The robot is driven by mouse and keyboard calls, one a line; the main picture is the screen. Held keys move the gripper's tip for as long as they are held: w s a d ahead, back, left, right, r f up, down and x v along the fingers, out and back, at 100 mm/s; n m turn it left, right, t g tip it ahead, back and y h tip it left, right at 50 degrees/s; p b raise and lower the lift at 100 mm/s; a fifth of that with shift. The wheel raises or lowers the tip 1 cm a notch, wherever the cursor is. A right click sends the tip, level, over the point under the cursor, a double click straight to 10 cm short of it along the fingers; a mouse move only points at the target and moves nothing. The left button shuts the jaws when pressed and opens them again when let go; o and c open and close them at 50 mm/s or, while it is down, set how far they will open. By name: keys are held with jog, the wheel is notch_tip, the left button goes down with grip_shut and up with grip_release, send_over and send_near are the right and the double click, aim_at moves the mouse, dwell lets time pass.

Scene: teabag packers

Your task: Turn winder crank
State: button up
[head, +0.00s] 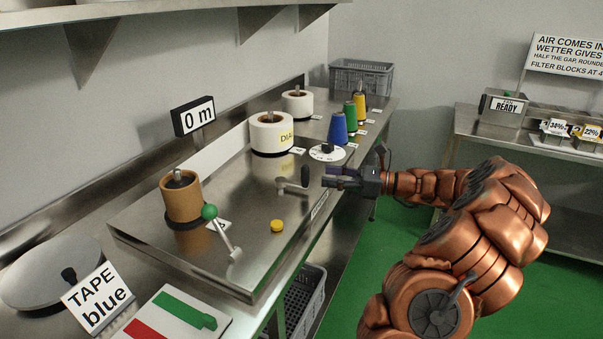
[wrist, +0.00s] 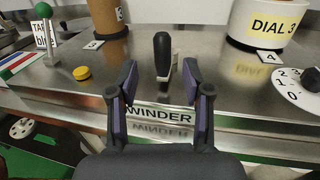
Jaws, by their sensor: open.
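The winder crank (head: 290,187) is a grey metal arm with an upright black handle (head: 305,175), on the steel winder bench top. In the wrist view the black handle (wrist: 162,55) stands upright just beyond my fingertips, in line with the gap between them. My gripper (head: 326,177) is open and empty, at the bench's front edge to the right of the handle, apart from it. In the wrist view my gripper (wrist: 161,72) shows both dark fingers spread, with the WINDER label (wrist: 160,116) on the bench front behind them.
A yellow button (head: 277,226) and a green-knobbed lever (head: 209,212) are to the left. A brown spool (head: 182,198) stands behind them. White rolls (head: 271,132), a numbered dial (head: 327,153) and coloured cones (head: 338,128) stand farther back. A display (head: 194,116) reads 0 m.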

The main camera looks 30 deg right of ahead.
aim_at(305, 185)
jog(key=p+x, duration=0.1)
jog(key=x, duration=0.6)
jog(key=shift+w, duration=0.25)
grip_shut()
dwell(0.3)
